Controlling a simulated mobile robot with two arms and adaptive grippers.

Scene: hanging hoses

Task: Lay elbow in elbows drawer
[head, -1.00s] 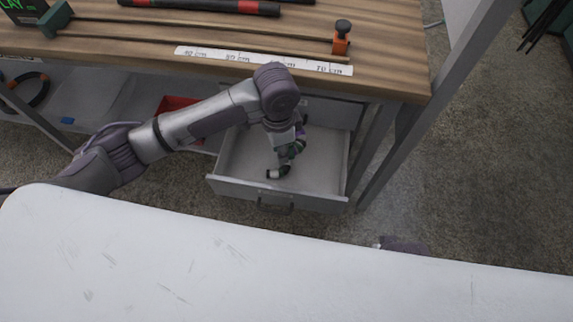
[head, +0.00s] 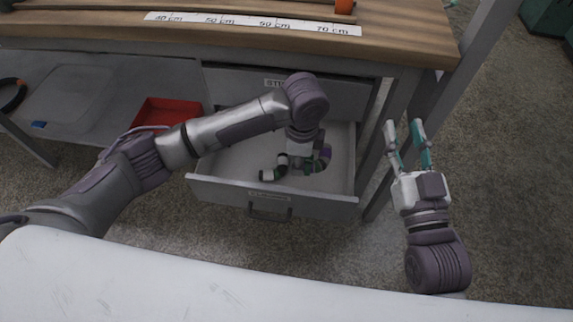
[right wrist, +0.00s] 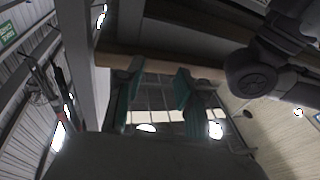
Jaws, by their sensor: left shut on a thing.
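The open drawer (head: 228,190) juts out below the workbench, with a label on its front too small to read. My left gripper (head: 300,165) reaches down into it from above and is shut on a dark curved elbow (head: 281,161) with a pale end, near the drawer floor. The gripper hides part of the elbow, and I cannot tell whether it touches the floor. A purplish curved part (head: 324,155) shows on the gripper's other side. My right gripper (head: 404,124) is open and empty, right of the drawer; its parted teal fingers also show in the right wrist view (right wrist: 155,95).
The wooden bench top (head: 400,35) with a white ruler strip (head: 250,23) lies above. A closed drawer (head: 340,92) sits over the open one. A red tray (head: 168,115) is on the shelf at left. A grey bench leg (head: 385,150) stands between drawer and right gripper.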

